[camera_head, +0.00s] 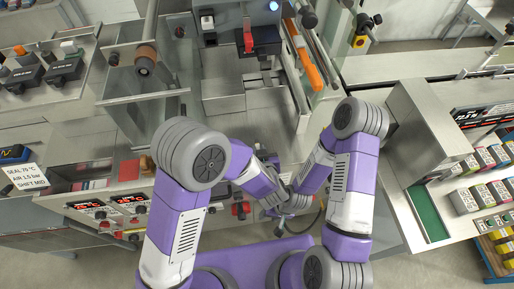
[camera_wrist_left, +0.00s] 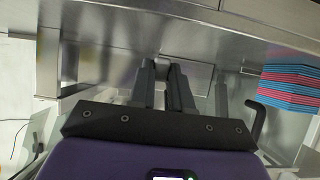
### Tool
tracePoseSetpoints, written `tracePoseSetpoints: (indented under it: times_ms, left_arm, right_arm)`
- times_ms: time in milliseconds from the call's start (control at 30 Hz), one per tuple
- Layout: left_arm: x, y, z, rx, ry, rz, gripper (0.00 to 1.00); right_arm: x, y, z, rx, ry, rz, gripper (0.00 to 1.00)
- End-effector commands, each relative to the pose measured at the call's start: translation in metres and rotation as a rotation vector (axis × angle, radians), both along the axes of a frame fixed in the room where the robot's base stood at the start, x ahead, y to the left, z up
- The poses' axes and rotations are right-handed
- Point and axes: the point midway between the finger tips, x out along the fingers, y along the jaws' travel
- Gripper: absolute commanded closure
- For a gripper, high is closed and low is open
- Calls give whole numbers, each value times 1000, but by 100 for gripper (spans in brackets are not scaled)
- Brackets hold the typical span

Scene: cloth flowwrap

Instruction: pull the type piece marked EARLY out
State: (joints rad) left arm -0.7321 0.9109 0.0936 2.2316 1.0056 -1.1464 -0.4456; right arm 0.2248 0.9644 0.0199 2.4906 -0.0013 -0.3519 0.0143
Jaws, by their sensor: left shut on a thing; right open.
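In the head view my left gripper (camera_head: 266,160) is at the front of the machine, below the steel deck, and partly hidden by my own arms. In the left wrist view its two dark fingers (camera_wrist_left: 166,88) are close together on a small grey piece (camera_wrist_left: 171,66) in front of a steel panel. I see no lettering on it and cannot tell whether it is the type piece marked EARLY. My right gripper (camera_head: 281,226) is lower and nearer, open, with its fingers hard to make out. No type piece marked EARLY is readable in either view.
A steel cabinet (camera_head: 413,135) stands to the right, and a panel with red displays (camera_head: 110,205) to the left. A red and blue stack (camera_wrist_left: 290,88) lies right of the left fingers. A black hooked handle (camera_wrist_left: 257,118) is close to them. An orange bar (camera_head: 307,62) stands behind.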

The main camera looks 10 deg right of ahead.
Motion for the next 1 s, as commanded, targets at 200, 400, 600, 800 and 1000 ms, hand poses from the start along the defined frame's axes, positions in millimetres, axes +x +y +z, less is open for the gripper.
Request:
tracePoseSetpoints:
  times_ms: [200, 400, 600, 800, 1000]
  left_arm:
    - [0, 0, -1, -1, 0, 0, 100]
    - [0, 0, -7, -1, 0, 0, 100]
    - [0, 0, -13, -1, 0, 0, 100]
    - [0, 0, -19, -1, 0, 0, 100]
    - [0, 0, -21, -1, 0, 0, 100]
  right_arm:
    - [0, 0, -1, 0, 0, 0, 57]
    - [0, 0, -6, 0, 0, 0, 57]
    - [0, 0, -11, 0, 0, 0, 57]
    - [0, 0, -16, 0, 0, 0, 57]
    - [0, 0, -18, 0, 0, 0, 57]
